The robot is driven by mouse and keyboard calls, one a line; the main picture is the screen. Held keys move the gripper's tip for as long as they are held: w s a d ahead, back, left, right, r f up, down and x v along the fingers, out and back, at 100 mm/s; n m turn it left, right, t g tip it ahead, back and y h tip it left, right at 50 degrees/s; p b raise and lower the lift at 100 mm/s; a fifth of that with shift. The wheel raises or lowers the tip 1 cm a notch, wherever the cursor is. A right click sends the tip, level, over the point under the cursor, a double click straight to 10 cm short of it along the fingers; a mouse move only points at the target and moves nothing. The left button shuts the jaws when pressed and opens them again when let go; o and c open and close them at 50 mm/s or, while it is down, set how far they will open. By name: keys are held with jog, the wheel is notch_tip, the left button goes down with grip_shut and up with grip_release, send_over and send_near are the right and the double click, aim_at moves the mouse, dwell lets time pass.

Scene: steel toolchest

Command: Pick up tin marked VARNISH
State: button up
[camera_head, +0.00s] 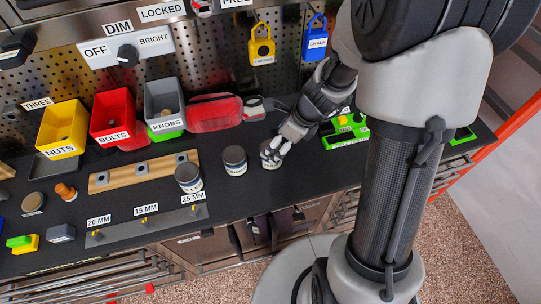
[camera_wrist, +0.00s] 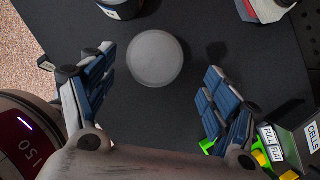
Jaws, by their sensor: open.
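Three dark tins with grey lids and white label bands stand on the black worktop: a left tin (camera_head: 188,178), a middle tin (camera_head: 235,161) and a right tin (camera_head: 267,158). I cannot read which is marked VARNISH. My gripper (camera_head: 281,143) is at the right tin and partly hides it. In the wrist view, a round grey lid (camera_wrist: 155,58) shows between the two spread blue-padded fingers, toward their tips. The fingers look clear of it, and its label is hidden. Part of another tin (camera_wrist: 121,9) shows at the top edge.
A red pouch (camera_head: 215,111) and the yellow, red and grey bins (camera_head: 113,118) stand behind the tins. A wooden block (camera_head: 142,173) lies left. A green tray (camera_head: 345,138) is right of my gripper. The worktop's front edge is close.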

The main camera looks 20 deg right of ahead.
jog(key=b+x, duration=0.1)
jog(key=x, duration=0.2)
jog(key=shift+w+a+f, duration=0.1)
jog(key=shift+f, duration=0.15)
jog(key=shift+a+b+x, duration=0.2)
jog(key=shift+b+x, duration=0.65)
jog(key=shift+x, duration=0.5)
jog(key=shift+a+b+x, duration=0.2)
jog(key=shift+b+x, duration=0.6)
jog(key=shift+x, duration=0.55)
jog(key=shift+r, duration=0.2)
jog(key=shift+c, duration=0.2)
jog(key=c, duration=1.4)
